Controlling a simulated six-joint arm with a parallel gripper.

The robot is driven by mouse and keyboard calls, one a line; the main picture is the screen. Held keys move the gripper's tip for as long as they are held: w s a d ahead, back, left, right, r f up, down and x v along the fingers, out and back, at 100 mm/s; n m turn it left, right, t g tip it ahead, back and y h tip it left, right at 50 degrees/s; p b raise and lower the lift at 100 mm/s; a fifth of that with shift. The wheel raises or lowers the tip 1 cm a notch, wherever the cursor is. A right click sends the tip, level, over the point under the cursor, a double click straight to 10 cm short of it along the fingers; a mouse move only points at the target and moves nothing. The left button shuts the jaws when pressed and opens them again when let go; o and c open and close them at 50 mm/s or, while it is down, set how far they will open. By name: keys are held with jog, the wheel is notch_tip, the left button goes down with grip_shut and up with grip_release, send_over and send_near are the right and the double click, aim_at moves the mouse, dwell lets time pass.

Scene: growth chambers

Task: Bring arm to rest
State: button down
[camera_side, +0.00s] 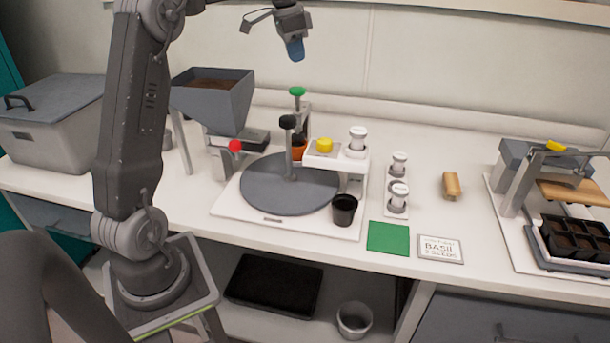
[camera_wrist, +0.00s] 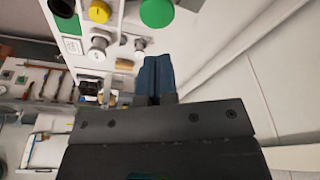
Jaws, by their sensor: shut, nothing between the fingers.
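My gripper (camera_side: 296,50) hangs in the air at the top middle of the side view, well above the bench and in front of the back wall. Its blue fingers are together with nothing between them. The wrist view also shows the blue fingers (camera_wrist: 156,76) side by side, pointing away from the camera. My arm rises from its base at the left of the side view and reaches right across the top. No part of the gripper touches anything on the bench.
A green square (camera_side: 388,237) and a BASIL card (camera_side: 440,248) lie in front. A press with a seedling tray (camera_side: 575,240) is at right. Air around the gripper is clear.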

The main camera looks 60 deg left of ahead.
jog(key=shift+r, duration=0.3)
jog(key=s+d+r+n+t, duration=0.1)
jog(key=s+d, duration=0.3)
jog(key=d, duration=0.5)
jog(key=s+d, duration=0.5)
jog(key=d, duration=0.4)
jog(key=s+d+f+n+t, duration=0.1)
jog(key=s+d+f, duration=0.3)
jog(key=s, duration=0.3)
jog(key=s+d+f+n+t, duration=0.1)
jog(key=s+d+f, duration=0.4)
jog(key=s+d, duration=0.1)
jog(key=shift+s+f+y, duration=0.15)
jog(key=shift+s+y, duration=0.15)
jog(key=shift+s, duration=0.55)
